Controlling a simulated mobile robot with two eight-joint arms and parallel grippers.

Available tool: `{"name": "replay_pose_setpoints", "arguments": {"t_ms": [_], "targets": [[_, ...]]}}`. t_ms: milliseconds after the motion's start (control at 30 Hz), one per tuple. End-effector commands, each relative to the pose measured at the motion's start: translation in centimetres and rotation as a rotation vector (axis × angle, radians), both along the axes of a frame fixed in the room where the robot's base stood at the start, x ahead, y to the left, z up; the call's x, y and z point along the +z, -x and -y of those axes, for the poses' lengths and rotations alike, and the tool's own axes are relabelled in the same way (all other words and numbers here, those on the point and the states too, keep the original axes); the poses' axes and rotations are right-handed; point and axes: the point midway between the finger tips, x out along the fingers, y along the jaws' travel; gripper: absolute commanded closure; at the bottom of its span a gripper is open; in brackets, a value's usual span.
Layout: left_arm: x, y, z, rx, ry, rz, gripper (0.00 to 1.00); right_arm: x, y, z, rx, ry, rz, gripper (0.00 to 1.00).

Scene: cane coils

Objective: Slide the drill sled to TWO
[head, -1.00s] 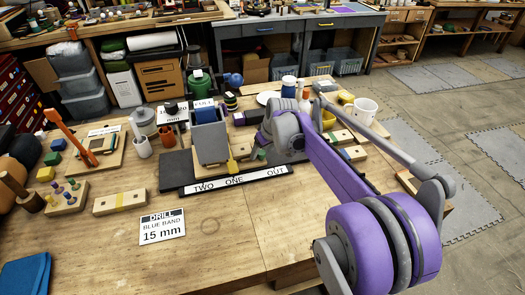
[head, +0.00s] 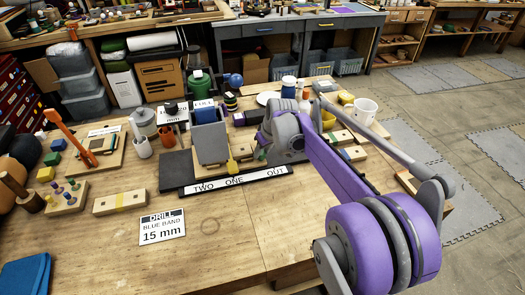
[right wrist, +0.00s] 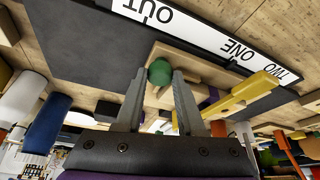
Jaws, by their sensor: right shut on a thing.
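The drill sled is a pale wooden block (right wrist: 192,67) with a yellow pointer (head: 232,166), which also shows in the right wrist view (right wrist: 240,92). A grey box (head: 209,143) stands beside the pointer. The dark track (head: 172,176) has a white strip (head: 240,180) marked TWO, ONE and OUT from left to right. The pointer looks close to ONE in the head view. My right gripper (right wrist: 160,82) is shut on the sled's green knob (right wrist: 159,71). My left gripper is out of view.
A card (head: 162,227) reading "DRILL BLUE BAND 15 mm" lies in front of the track. Cups, a white mug (head: 364,111) and bottles stand behind and right.

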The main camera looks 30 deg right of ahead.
Motion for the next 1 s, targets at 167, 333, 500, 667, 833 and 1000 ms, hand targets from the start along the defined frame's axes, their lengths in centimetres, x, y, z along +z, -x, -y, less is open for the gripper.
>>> {"name": "replay_pose_setpoints", "arguments": {"t_ms": [167,333,500,667,833,1000], "targets": [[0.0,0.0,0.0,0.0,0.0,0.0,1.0,0.0,0.0,0.0,-0.001,0.0,0.0,1.0],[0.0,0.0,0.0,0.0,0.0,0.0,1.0,0.0,0.0,0.0,-0.001,0.0,0.0,1.0],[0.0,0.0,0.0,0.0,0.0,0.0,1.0,0.0,0.0,0.0,-0.001,0.0,0.0,1.0],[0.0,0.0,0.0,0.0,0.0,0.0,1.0,0.0,0.0,0.0,-0.001,0.0,0.0,1.0],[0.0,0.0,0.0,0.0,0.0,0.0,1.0,0.0,0.0,0.0,-0.001,0.0,0.0,1.0],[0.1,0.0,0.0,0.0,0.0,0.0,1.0,0.0,-0.3,-1.3,0.003,-0.002,0.001,1.0]]}}
